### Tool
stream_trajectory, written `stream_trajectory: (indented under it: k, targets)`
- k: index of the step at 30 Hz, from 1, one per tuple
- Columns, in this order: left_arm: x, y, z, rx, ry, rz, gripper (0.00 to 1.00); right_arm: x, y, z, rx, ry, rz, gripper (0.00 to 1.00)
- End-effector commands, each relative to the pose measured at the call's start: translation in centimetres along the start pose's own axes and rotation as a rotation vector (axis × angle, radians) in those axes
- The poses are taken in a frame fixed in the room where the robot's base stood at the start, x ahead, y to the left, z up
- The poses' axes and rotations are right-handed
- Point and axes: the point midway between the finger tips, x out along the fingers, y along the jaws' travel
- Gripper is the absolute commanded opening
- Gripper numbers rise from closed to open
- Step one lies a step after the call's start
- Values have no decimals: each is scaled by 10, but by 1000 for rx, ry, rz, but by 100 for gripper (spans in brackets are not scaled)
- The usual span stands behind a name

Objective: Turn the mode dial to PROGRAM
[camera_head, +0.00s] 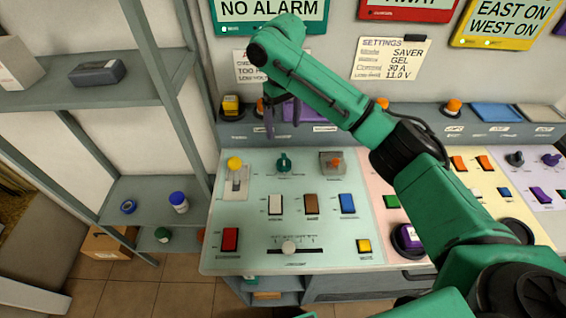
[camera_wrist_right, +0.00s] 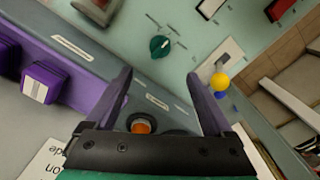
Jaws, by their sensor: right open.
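A green dial (camera_head: 284,162) with a ring of small marks sits on the pale green panel (camera_head: 260,205). Its label is too small to read. It also shows in the right wrist view (camera_wrist_right: 160,46), a little beyond the fingertips and roughly between their lines. My right gripper (camera_head: 282,125) is open, with two purple fingers, over the back edge of the panel, apart from the dial. It also shows in the right wrist view (camera_wrist_right: 160,80) with nothing between its fingers. My left gripper is not in view.
A yellow-knobbed lever (camera_head: 235,164) stands left of the dial, and an orange-tipped switch (camera_head: 335,162) right of it. Several rocker switches and a slider (camera_head: 289,247) lie nearer. A grey ledge (camera_head: 240,130) with beacons runs behind. Shelves (camera_head: 100,95) stand at left.

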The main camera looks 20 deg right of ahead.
Motion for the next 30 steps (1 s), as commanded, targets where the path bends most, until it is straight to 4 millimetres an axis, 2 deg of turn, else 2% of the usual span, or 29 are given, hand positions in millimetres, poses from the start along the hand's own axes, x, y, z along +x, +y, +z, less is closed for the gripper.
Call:
stream_trajectory:
  k: [2,6,12,15,19,26,27,29,30]
  targets:
    - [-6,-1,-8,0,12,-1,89,11,0,1,0,-4,1,86]
    - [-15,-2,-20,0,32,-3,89,46,0,2,1,-6,0,86]
    - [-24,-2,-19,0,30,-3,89,100,0,2,0,-5,0,86]
    - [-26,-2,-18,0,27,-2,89,119,0,1,1,-3,1,86]
    - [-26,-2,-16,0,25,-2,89,133,0,1,0,-1,1,86]
    - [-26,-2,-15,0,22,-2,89,135,0,1,-1,0,1,86]
    - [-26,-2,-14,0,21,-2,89,135,0,1,-1,0,1,79]
    - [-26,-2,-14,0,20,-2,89,135,0,1,-1,0,1,56]
    - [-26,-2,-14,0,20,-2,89,135,0,1,-1,0,1,41]
